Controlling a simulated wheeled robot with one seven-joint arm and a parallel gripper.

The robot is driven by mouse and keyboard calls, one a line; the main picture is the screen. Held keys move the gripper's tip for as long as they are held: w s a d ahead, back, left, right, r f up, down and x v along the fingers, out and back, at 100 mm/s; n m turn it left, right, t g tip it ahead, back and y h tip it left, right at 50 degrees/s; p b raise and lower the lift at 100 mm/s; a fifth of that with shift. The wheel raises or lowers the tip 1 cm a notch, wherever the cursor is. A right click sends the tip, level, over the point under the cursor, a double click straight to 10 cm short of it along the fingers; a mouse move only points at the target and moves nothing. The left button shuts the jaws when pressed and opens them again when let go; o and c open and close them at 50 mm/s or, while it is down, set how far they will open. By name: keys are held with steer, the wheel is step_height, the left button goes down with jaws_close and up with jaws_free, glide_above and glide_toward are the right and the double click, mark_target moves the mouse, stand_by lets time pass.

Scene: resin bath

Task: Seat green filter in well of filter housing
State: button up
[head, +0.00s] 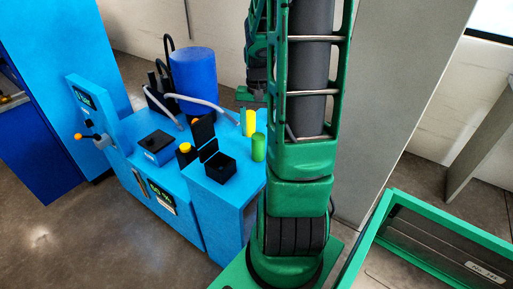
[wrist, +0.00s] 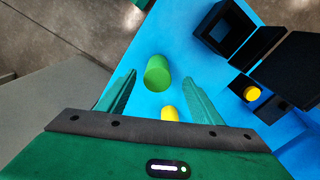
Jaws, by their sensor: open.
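The green filter (head: 258,147) is an upright cylinder on the blue bench top, near its right edge. In the wrist view the green filter (wrist: 157,72) shows between and beyond my fingertips. My gripper (wrist: 159,77) is open and empty, its two teal fingers either side of the filter in the picture; no contact shows. In the head view my arm partly hides the gripper. The black filter housing (head: 220,168) stands to the left of the filter with its lid (head: 207,132) raised. The housing (wrist: 228,27) shows a dark square well at upper right in the wrist view.
A yellow cylinder (head: 248,122) stands just behind the green filter. A yellow-topped black knob (head: 185,149) and a dark box (head: 156,144) are left of the housing. A blue drum (head: 194,80) and grey hoses stand behind. A green frame (head: 400,210) is at the right.

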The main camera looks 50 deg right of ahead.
mark_target(258, 136)
steer(key=f, duration=0.5)
steer(key=shift+w+d, duration=0.1)
steer(key=shift+d, duration=0.25)
steer(key=shift+r, duration=0.1)
steer(key=c, duration=1.2)
